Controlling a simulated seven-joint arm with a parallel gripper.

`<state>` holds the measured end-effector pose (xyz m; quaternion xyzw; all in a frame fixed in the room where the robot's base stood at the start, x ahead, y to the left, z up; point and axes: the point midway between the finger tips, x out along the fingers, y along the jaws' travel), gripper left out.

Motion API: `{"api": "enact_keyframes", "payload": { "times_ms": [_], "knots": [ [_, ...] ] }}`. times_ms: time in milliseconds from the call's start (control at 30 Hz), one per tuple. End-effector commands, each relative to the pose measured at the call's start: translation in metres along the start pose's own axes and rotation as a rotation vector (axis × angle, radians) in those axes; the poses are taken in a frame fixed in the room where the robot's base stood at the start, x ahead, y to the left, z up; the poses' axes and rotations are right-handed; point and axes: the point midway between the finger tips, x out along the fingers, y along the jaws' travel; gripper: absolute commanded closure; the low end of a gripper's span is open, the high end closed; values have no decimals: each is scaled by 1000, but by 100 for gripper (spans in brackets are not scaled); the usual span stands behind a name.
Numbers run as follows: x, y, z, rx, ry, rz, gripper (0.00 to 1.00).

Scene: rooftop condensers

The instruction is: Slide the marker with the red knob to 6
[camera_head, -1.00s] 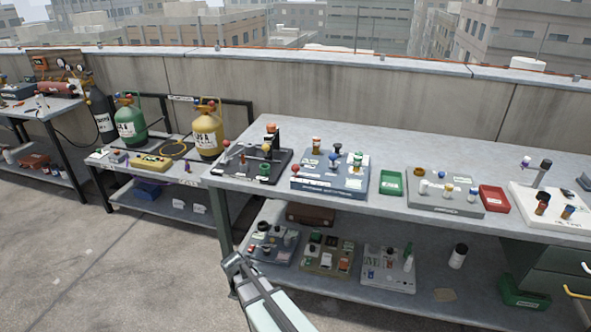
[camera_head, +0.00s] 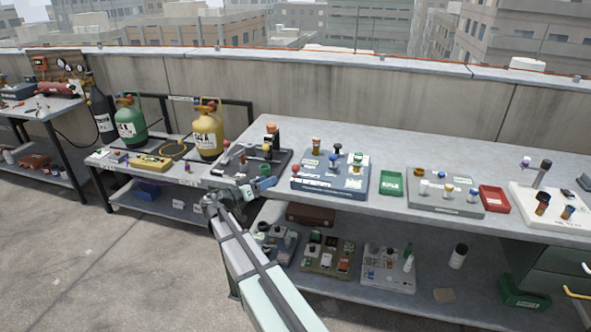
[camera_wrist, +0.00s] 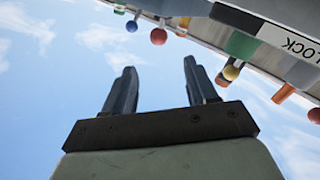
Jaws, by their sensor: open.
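A red ball knob (camera_head: 295,170) stands at the left front of the blue-grey panel box (camera_head: 335,185) on the long bench. Another red knob (camera_head: 226,142) shows at the left of the black panel (camera_head: 230,162). I cannot tell which one is on the marker, and the scale and its 6 are too small to read. My gripper (camera_head: 270,183) is at the bench's front edge, between the two panels and left of the box, apart from the knobs. In the wrist view its two fingers (camera_wrist: 159,72) are spread and empty. A red-orange ball (camera_wrist: 158,36) shows beyond them.
Other knobs crowd both panels. A green tray (camera_head: 392,183), a grey panel (camera_head: 445,203) and a red tray (camera_head: 494,198) stand to the right. The lower shelf holds more panels.

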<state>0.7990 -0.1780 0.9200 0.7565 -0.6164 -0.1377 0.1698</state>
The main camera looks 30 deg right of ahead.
Motion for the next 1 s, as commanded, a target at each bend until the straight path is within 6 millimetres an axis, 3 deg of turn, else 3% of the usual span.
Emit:
{"api": "enact_keyframes", "payload": {
  "times_ms": [200, 467, 1000],
  "knots": [
    [0, 2, 1, 206, -1, 7, 43],
    [13, 1, 1, 250, -3, 8, 43],
    [103, 1, 1, 248, -4, 7, 43]
  ]
}}
